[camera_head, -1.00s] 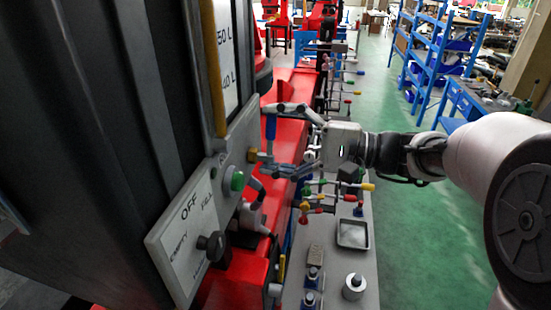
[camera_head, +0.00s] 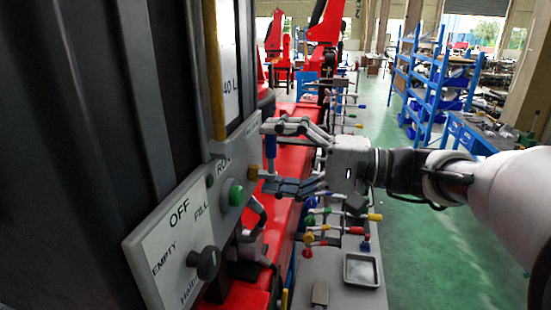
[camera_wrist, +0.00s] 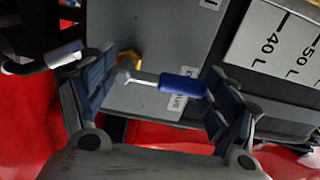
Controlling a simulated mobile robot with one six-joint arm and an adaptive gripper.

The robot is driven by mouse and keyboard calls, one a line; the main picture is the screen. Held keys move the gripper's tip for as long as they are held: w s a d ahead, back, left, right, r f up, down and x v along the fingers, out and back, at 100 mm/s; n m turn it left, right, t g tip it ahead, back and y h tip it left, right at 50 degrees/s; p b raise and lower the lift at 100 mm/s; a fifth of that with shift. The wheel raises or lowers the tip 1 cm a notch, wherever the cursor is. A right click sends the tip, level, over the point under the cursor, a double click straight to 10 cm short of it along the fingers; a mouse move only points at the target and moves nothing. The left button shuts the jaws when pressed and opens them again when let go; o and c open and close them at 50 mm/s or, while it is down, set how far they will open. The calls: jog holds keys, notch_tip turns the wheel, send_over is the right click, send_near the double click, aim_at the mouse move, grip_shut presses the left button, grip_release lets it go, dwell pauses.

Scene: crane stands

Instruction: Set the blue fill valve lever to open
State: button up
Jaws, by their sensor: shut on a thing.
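The blue fill valve lever (camera_head: 271,150) is on the grey panel beside the dark tank. It stands about upright in the head view. In the wrist view, the lever (camera_wrist: 183,85) lies crosswise on a bent metal rod near a yellow fitting (camera_wrist: 128,60). My gripper (camera_head: 284,157) reaches in from the right, one finger above the lever and one below. In the wrist view, my gripper (camera_wrist: 155,88) has its fingers at the two ends of the lever, shut on it lengthwise. The exact contact at the fingertips is hard to see.
A control plate (camera_head: 178,243) with a black knob (camera_head: 205,262) and a green button (camera_head: 236,195) sits just left of my gripper. Below are several coloured valve handles and a grey tray (camera_head: 361,270). The green floor (camera_head: 420,235) to the right is open.

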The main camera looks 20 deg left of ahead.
jog(key=o, duration=1.5)
jog(key=shift+d, duration=0.1)
jog(key=d, duration=1.2)
jog(key=shift+w, duration=0.35)
jog(key=shift+a, duration=0.1)
